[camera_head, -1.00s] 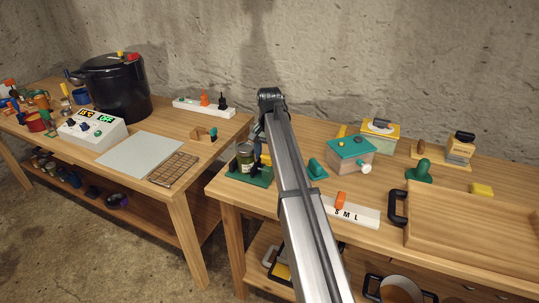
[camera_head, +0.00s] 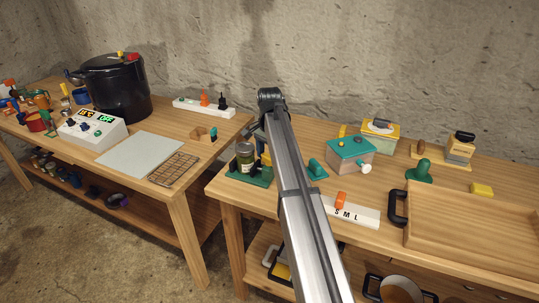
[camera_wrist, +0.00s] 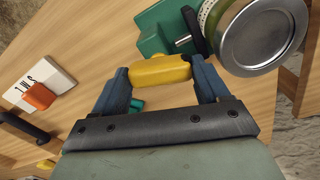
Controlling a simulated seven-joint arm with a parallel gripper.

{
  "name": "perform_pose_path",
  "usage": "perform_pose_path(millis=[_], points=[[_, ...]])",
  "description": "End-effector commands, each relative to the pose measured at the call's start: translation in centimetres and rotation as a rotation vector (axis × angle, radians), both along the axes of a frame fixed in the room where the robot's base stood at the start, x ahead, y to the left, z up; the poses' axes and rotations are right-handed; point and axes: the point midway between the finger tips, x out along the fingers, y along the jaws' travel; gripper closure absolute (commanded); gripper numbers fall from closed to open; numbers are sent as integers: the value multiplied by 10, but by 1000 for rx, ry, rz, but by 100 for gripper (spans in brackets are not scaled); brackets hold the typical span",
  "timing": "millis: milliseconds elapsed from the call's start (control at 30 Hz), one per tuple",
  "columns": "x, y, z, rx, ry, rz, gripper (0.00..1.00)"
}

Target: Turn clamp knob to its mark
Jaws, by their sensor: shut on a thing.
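The clamp has a green base (camera_head: 250,177) and holds a glass jar (camera_head: 245,158) upright near the left end of the right-hand bench. In the wrist view the jar's silver lid (camera_wrist: 264,32) is beside the clamp's green block (camera_wrist: 158,28), with a metal screw and black pad between them. My gripper (camera_wrist: 161,76) has its two blue fingers at opposite ends of a yellow knob (camera_wrist: 161,70), shut on it. The knob lies close to the green block. No mark can be made out. In the head view my arm hides most of the gripper.
A white S M L strip (camera_head: 362,215) with an orange slider and a small green fixture (camera_head: 316,169) stand right of my arm. A teal-lidded box (camera_head: 351,157) and a wooden tray (camera_head: 470,226) lie further right.

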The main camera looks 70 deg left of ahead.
Motion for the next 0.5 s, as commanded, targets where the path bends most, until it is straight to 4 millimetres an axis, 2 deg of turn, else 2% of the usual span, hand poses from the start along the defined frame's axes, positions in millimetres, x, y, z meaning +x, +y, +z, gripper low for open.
perform_pose_path(millis=[133, 167, 233, 500], points=[[0, 1, 1, 2, -1, 1, 56], [0, 1, 1, 2, -1, 1, 24], [0, 1, 1, 2, -1, 1, 17], [0, 0, 1, 1, 0, 1, 15]])
